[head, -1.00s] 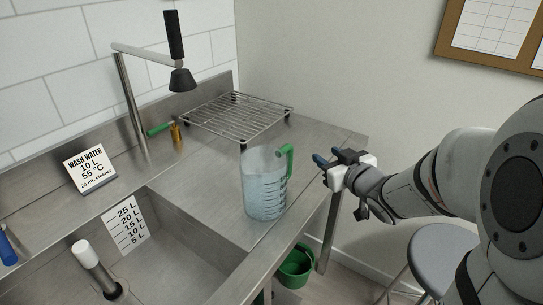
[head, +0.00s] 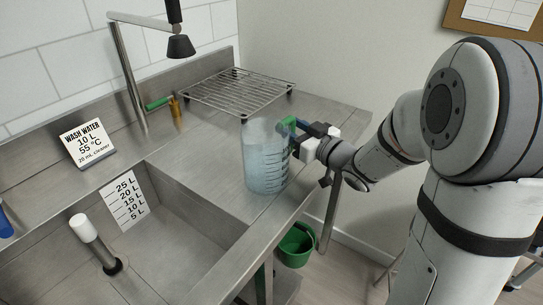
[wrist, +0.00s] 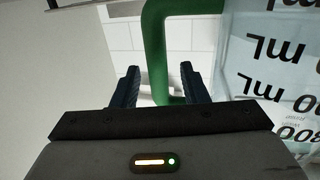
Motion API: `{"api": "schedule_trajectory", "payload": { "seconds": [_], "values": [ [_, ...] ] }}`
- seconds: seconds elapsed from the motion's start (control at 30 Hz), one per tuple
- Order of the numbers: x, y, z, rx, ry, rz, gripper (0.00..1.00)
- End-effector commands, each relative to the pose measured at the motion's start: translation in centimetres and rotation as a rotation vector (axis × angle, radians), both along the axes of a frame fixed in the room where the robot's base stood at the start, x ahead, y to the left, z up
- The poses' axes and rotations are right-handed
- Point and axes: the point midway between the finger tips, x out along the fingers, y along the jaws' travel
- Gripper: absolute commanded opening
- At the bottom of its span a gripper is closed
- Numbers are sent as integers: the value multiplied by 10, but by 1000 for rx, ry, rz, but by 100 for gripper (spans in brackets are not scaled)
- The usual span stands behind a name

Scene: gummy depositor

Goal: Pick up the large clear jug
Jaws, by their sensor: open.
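The large clear jug (head: 266,160) stands upright on the steel counter right of the sink. It has a green handle (head: 284,128) on its right side and dark volume marks. My gripper (head: 291,126) is at the handle, coming from the right. In the wrist view the jug (wrist: 270,75) fills the right side, and its green handle (wrist: 154,50) runs down between my two open, dark fingers (wrist: 158,88). Gaps show on both sides of the handle, so the fingers are not closed on it.
A wire rack (head: 236,88) stands behind the jug. The sink (head: 175,235) with a white-topped standpipe (head: 85,230) is to the left. A faucet (head: 130,75) and a wash-water sign (head: 87,143) are at the back left. A green bucket (head: 296,245) is below the counter's edge.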

Motion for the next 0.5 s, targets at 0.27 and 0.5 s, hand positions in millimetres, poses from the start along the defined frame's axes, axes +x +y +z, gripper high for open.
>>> {"api": "schedule_trajectory", "payload": {
  "seconds": [0.27, 0.5],
  "values": [
    [3, 3, 0, 1, -1, -1, 40],
    [3, 3, 0, 0, -1, 0, 20]
  ]
}}
